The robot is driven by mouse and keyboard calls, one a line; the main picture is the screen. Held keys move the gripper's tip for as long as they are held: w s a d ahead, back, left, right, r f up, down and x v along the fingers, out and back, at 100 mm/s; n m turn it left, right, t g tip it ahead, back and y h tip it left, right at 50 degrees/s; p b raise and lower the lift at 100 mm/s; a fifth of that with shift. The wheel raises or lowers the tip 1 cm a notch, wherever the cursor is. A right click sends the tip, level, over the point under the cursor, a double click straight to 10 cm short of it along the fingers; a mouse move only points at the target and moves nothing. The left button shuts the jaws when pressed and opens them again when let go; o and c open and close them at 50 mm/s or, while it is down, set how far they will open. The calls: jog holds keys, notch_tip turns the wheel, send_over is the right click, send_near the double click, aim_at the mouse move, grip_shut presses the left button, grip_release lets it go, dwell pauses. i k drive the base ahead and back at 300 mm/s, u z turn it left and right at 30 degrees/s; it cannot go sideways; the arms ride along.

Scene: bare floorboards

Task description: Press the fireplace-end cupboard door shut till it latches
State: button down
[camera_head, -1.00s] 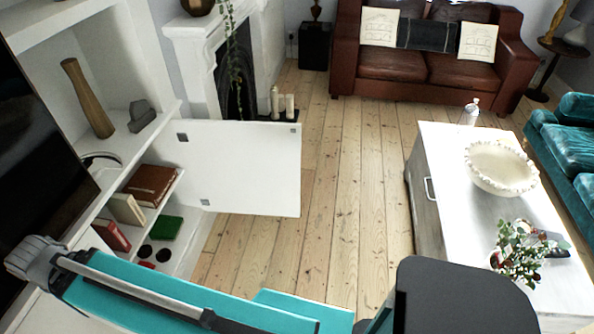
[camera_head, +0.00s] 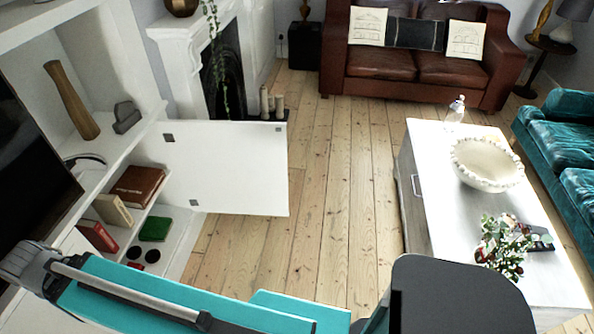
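The white cupboard door (camera_head: 225,168) stands wide open at the fireplace end of the low built-in unit. It sticks out over the floorboards, with two hinge plates on its left side. The open cupboard (camera_head: 150,212) behind it shows books on its shelves. My teal arm lies across the bottom of the view, in front of the unit. Its gripper end cannot be made out, so neither fingertips nor their opening show. No part of my arm touches the door.
A white fireplace (camera_head: 190,55) with candles (camera_head: 271,103) on its hearth stands beyond the door. A white coffee table (camera_head: 440,150) with a bowl (camera_head: 487,165) and plant is at right. A brown sofa (camera_head: 415,65) is at the back. Floorboards between door and table are clear.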

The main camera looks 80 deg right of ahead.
aim_at(221, 166)
jog(key=k, duration=1.25)
jog(key=z, duration=1.8)
jog(key=i, duration=1)
jog(key=z, duration=0.05)
